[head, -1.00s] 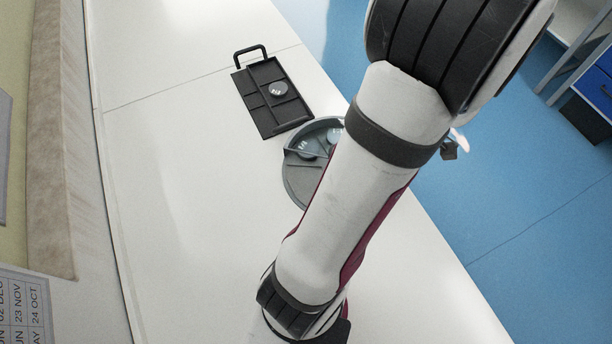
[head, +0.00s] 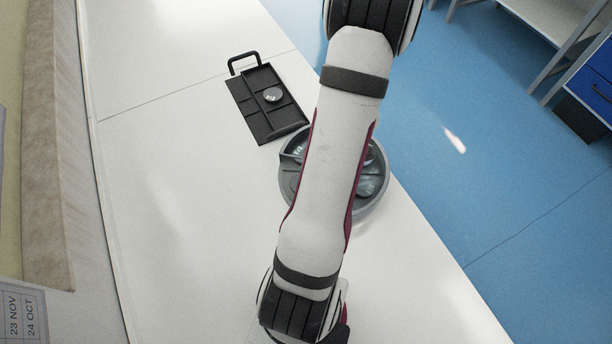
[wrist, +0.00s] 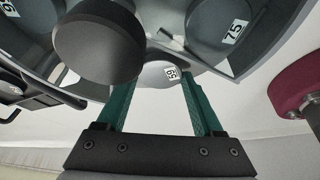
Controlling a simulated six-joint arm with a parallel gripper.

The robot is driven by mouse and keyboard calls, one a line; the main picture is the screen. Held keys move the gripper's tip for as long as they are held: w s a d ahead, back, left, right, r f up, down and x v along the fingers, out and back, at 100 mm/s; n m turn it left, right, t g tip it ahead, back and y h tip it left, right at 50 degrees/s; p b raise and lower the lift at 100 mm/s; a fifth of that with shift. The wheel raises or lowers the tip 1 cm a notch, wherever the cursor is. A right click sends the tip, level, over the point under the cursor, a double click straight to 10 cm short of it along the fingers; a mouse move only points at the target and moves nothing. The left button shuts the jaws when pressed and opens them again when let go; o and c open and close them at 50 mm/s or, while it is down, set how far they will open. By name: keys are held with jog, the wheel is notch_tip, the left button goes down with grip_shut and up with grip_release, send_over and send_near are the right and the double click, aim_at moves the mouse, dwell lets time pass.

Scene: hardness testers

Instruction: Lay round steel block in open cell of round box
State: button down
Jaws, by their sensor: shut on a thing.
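My gripper (wrist: 160,82) has two teal fingers, shut on a round steel block (wrist: 158,78) with a small number label. In the wrist view the held block is beside the wall of the grey round box (wrist: 274,45); I cannot tell its height above the box. Another round block, labelled 75 (wrist: 208,22), lies in a cell of the box. A dark round knob (wrist: 98,42) stands large near the left finger. In the head view, my arm hides the gripper and the middle of the round box (head: 364,211); blocks show in its left and right parts.
A black tray (head: 250,110) with dividers and a handle lies on the white bench behind the box. A round block (head: 272,94) sits in it. The white bench (head: 190,220) is clear on the left. Its right edge runs close by the box.

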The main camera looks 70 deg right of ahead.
jog(key=shift+c, duration=1.5)
grip_release()
jog(key=shift+f, duration=0.1)
jog(key=v, duration=1.2)
